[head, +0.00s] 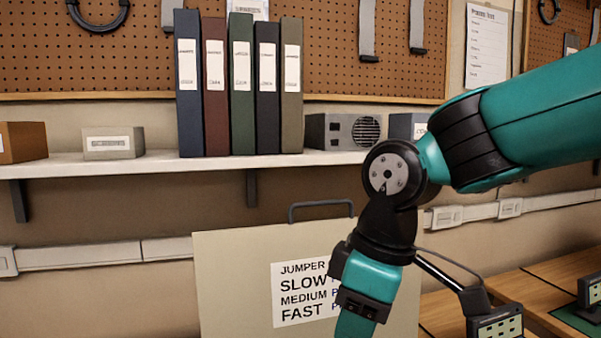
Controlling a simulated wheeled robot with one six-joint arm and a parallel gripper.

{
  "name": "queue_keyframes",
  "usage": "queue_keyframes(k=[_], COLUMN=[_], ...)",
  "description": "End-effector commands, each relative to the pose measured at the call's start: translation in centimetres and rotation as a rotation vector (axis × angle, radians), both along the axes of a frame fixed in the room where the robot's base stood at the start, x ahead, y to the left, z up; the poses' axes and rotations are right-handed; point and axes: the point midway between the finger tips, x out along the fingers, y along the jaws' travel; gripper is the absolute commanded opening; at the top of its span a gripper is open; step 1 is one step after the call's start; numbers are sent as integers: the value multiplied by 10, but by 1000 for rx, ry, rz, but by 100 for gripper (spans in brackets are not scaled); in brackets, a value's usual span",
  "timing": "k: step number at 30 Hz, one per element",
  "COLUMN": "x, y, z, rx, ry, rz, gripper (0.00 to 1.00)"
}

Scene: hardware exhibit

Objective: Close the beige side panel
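A beige panel (232,275) stands upright in the lower middle of the head view, with a dark handle (320,207) at its top edge. A white label (300,300) on it reads JUMPER, SLOW, MEDIUM, FAST, with more text hidden by my arm. The panel's lower part is cut off by the frame. I cannot tell whether it is open or closed. My teal and black arm comes in from the right and bends down in front of the panel. My gripper's fingers are below the frame edge, so their state and any contact are hidden.
A shelf (90,165) behind holds several binders (240,85), small boxes and a grey vented unit (343,131). A pegboard (330,60) with tools hangs above. At lower right, a small device (495,325) with a screen stands by a wooden bench (530,290).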

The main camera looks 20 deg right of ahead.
Motion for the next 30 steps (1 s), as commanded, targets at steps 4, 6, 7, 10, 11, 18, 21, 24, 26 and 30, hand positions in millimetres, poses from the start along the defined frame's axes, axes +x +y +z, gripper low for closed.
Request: queue_keyframes(k=[4, 6, 7, 10, 11, 18, 21, 24, 26, 30], x=[88, 121, 133, 164, 171, 196, 198, 199, 200, 202], y=[-10, -13, -13, -14, -13, -9, -9, -10, -10, -10], z=[117, 159, 176, 221, 232, 270, 263, 245, 232, 205], rx=[-152, -205, -222, -255, -260, -259, -259, -259, -259, -259], ry=[-77, -90, -93, -95, -95, -98, -98, -98, -98, -95], rz=[234, 338, 378, 497, 527, 664, 676, 676, 675, 675], gripper=[36, 36, 36, 36, 36, 36, 36, 36, 36, 36])
